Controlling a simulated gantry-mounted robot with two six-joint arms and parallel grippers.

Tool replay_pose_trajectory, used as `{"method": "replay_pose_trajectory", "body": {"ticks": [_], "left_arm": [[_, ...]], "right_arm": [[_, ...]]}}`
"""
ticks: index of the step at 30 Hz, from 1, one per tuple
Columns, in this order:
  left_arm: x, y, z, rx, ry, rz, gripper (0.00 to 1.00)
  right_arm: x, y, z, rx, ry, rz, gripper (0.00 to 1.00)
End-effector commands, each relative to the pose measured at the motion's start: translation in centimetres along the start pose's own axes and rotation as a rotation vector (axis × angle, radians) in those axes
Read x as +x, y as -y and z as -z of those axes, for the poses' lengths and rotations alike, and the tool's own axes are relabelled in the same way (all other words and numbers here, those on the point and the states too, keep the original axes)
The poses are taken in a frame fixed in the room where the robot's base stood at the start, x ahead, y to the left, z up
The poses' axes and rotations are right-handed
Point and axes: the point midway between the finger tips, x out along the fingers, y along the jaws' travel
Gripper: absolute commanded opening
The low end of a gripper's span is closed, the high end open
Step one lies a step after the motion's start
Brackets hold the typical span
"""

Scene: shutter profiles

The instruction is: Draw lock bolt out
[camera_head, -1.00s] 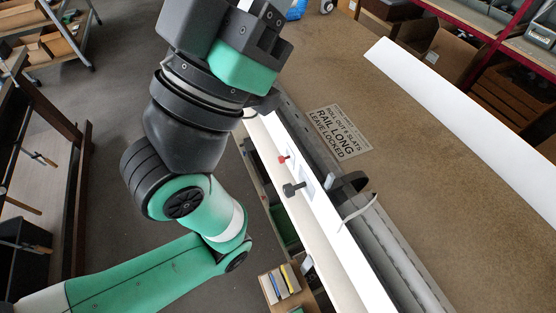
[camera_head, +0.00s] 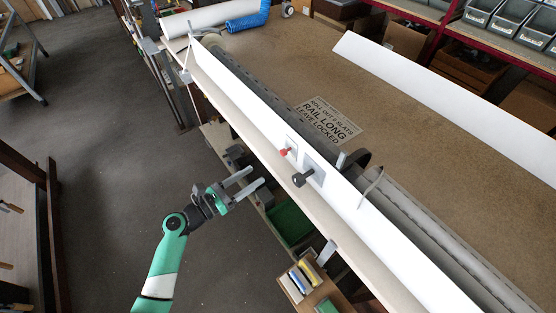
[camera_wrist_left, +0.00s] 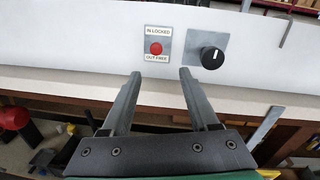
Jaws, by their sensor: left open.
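The lock bolt shows as a small red knob (camera_head: 285,152) on the upright white panel (camera_head: 335,200). In the left wrist view the red knob (camera_wrist_left: 156,48) sits on a small plate reading "IN LOCKED" above and "OUT FREE" below. A black knob (camera_head: 301,179) is to its right, on a grey plate in the left wrist view (camera_wrist_left: 212,58). My left gripper (camera_head: 256,177) is open and empty, in front of the panel and apart from the red knob. In the left wrist view its fingertips (camera_wrist_left: 160,73) appear just below the red knob. My right gripper is not in view.
A bench (camera_head: 290,75) with a printed sign (camera_head: 328,118) lies behind the panel. A white strip (camera_head: 450,100) lies on it. A dark curved piece (camera_head: 356,160) stands behind the black knob. A box (camera_head: 303,278) and green bin (camera_head: 290,222) sit below the bench front.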

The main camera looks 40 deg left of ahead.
Motion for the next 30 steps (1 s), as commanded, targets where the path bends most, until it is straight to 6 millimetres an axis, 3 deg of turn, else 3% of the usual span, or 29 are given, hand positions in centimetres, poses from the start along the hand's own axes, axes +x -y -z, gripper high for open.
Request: {"method": "replay_pose_trajectory", "body": {"ticks": [8,21,30], "left_arm": [[0.9,-0.6,-0.2,0.009,0.005,-0.011,0.61],[9.8,-0.6,-0.1,0.011,0.006,-0.008,0.61],[11.6,-0.6,-0.4,0.01,0.006,-0.01,0.61]], "right_arm": [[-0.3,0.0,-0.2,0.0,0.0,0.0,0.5],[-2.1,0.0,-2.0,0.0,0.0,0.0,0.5],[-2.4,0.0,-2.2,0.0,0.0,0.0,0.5]]}}
